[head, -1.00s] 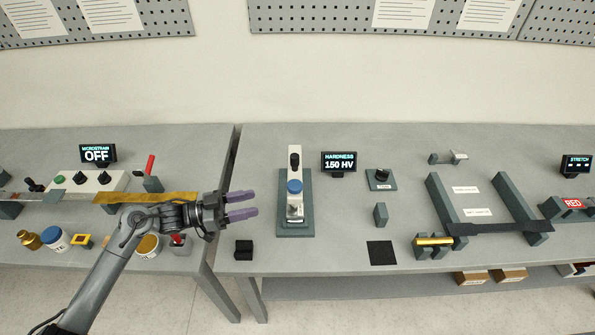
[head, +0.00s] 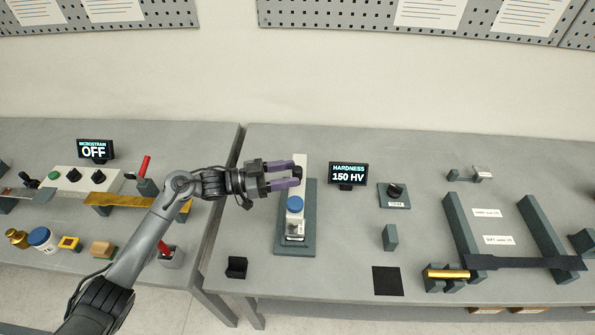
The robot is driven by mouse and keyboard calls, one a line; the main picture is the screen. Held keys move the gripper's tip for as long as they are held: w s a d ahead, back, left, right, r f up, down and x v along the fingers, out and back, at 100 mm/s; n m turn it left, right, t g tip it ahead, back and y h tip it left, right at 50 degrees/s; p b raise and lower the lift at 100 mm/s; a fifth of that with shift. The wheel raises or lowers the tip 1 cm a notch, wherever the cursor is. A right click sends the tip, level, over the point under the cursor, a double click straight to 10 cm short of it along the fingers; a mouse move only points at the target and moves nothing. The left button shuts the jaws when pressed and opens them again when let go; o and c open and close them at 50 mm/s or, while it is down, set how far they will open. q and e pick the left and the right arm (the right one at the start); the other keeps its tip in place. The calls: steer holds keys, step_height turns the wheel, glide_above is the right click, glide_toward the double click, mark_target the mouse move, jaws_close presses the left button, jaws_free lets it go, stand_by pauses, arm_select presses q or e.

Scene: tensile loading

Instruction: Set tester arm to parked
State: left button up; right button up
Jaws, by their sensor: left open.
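The hardness tester is a white upright body (head: 300,160) on a dark grey-green base plate (head: 311,215). It has a blue round cap (head: 295,204) near its middle and a black knob (head: 298,173) higher up. My left gripper (head: 293,174) is open, with its two purple fingers pointing right at the tester. The fingertips lie over the black knob, one above and one below it in the picture. I cannot tell whether they touch it. The fingers partly cover the tester's upper body. My right gripper is out of view.
A display (head: 348,174) reading HARDNESS 150 HV stands right of the tester. A black dial (head: 395,190) on a plate, a small grey block (head: 390,237) and a black square pad (head: 387,281) lie further right. A small black block (head: 236,267) sits front left.

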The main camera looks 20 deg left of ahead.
mark_target(297, 172)
arm_select(q)
steer(key=shift+x, duration=1.55)
steer(key=shift+c, duration=0.3)
jaws_close()
